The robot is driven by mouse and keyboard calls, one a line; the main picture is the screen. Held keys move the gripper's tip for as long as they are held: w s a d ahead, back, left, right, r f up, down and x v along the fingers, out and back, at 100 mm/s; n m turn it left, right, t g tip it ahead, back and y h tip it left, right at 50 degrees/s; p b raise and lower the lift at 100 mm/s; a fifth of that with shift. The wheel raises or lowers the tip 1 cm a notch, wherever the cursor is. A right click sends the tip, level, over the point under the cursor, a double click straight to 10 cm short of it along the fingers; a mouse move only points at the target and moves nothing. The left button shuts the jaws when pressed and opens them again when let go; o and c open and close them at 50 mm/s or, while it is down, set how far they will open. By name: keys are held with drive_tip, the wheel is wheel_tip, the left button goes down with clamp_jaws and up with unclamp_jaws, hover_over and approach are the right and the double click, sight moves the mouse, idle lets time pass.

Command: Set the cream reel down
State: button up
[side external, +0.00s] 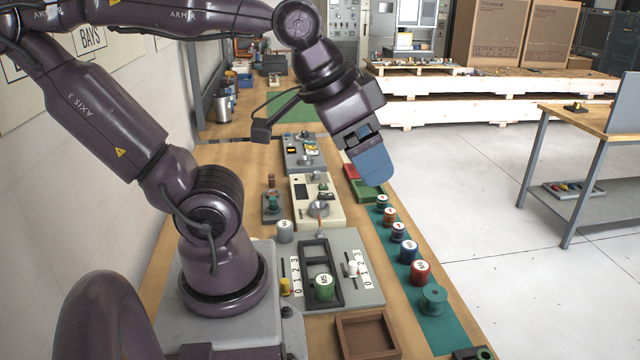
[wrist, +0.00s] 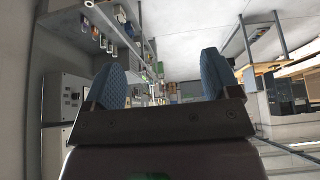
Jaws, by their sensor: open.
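My gripper (side external: 376,172) is raised in the air above the far part of the bench in the side view, near the red and green boxes. In the wrist view its two blue fingers (wrist: 161,80) stand wide apart with nothing between them. A pale grey-white labelled cylinder (side external: 285,231) stands upright on the bench left of the grey panel; I cannot tell if it is the cream reel. No other cream reel is clear. A green labelled reel (side external: 323,287) sits in the black frame on the grey panel (side external: 350,245).
Several coloured reels, including a red one (side external: 420,272), stand in a row on the teal strip (side external: 445,335) along the bench's right edge. A brown open tray (side external: 368,335) lies in front. A cream device (side external: 330,215) stands behind the grey panel.

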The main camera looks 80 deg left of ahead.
idle(0.3)
drive_tip(key=s+a+f+n+g+y, duration=0.2)
drive_tip(key=a+f+g, duration=0.5)
drive_tip(key=a+f, duration=0.45)
drive_tip(key=s+a+f+m+g, duration=0.1)
drive_tip(key=s+a+f+m, duration=0.2)
drive_tip(key=f, duration=0.4)
drive_tip(key=s+a+f+m+g+y, duration=0.1)
drive_tip(key=s+a+f+m+g, duration=0.1)
drive_tip(key=s+a+f, duration=0.4)
drive_tip(key=s+a+f+m+g+y, duration=0.1)
drive_tip(key=s+a+f+m+g, duration=0.1)
drive_tip(key=s+a+f, duration=0.3)
drive_tip(key=shift+s+a+f+m, duration=0.1)
drive_tip(key=shift+s+f+m, duration=0.15)
drive_tip(key=shift+f, duration=0.3)
drive_tip(key=shift+s+a+f+m, duration=0.1)
drive_tip(key=shift+s+f+m, duration=0.1)
drive_tip(key=shift+f+m, duration=0.3)
drive_tip(key=shift+s+f+m, duration=0.15)
drive_tip(key=shift+s+f, duration=0.05)
drive_tip(key=shift+f, duration=0.45)
drive_tip(key=shift+c, duration=0.2)
